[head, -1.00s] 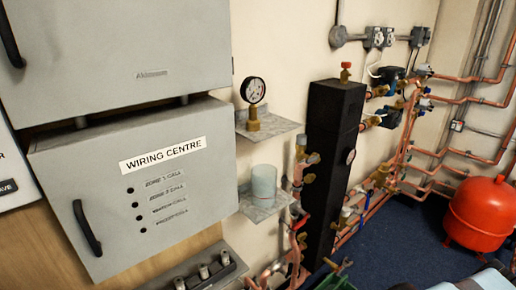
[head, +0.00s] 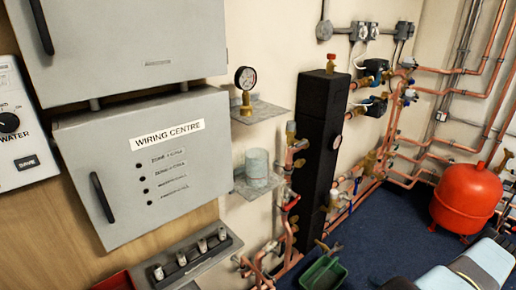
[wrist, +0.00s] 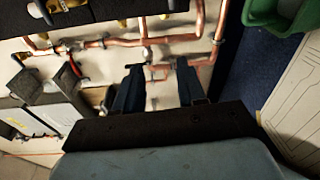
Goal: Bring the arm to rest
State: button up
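My gripper (wrist: 158,82) shows in the wrist view with its two dark fingers apart. Nothing is held between them; copper pipes (wrist: 110,42) and a pale wall lie beyond the gap. I cannot tell from this view how far the fingers are from the pipes. In the head view, a pale blue-grey part of my arm (head: 490,260) shows at the lower right corner. The fingers cannot be made out there.
A tall black manifold block (head: 322,150) stands by the wall among copper pipes. A green tray (head: 323,273) lies below it. A red tank (head: 466,196) stands at right. Shelves hold a gauge (head: 246,90) and a glass jar (head: 257,166). Blue floor is open between.

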jog(key=w+a+r+n+g, duration=0.1)
jog(key=w+r+n+g, duration=0.4)
jog(key=r, duration=0.7)
jog(key=w+r+n+g, duration=0.3)
jog(key=w+r+n, duration=0.3)
jog(key=r, duration=0.6)
jog(key=a+r+n+g+h, duration=0.1)
jog(key=a+r+n, duration=0.3)
jog(key=r, duration=0.4)
jog(key=a+r+n+g+h, duration=0.1)
jog(key=a+r+n+g, duration=0.2)
jog(key=r, duration=0.5)
jog(key=a+r+n+h, duration=0.2)
jog(key=a+r+n, duration=0.25)
jog(key=r, duration=0.45)
jog(key=s+a+r+n+h, duration=0.3)
jog(key=s+a+r+n, duration=0.25)
jog(key=r, duration=0.45)
jog(key=s+a+r+n+h, duration=0.2)
jog(key=s+a+r+n, duration=0.3)
jog(key=a+r, duration=0.3)
jog(key=s+a+r+n+t+h, duration=0.1)
jog(key=s+r+n, duration=0.3)
jog(key=s, duration=0.5)
jog(key=s+a+r+n+t+h, duration=0.2)
jog(key=s+a+r+n+t, duration=0.2)
jog(key=s+n, duration=0.3)
jog(key=shift+s+r, duration=0.5)
jog(key=shift+s, duration=0.9)
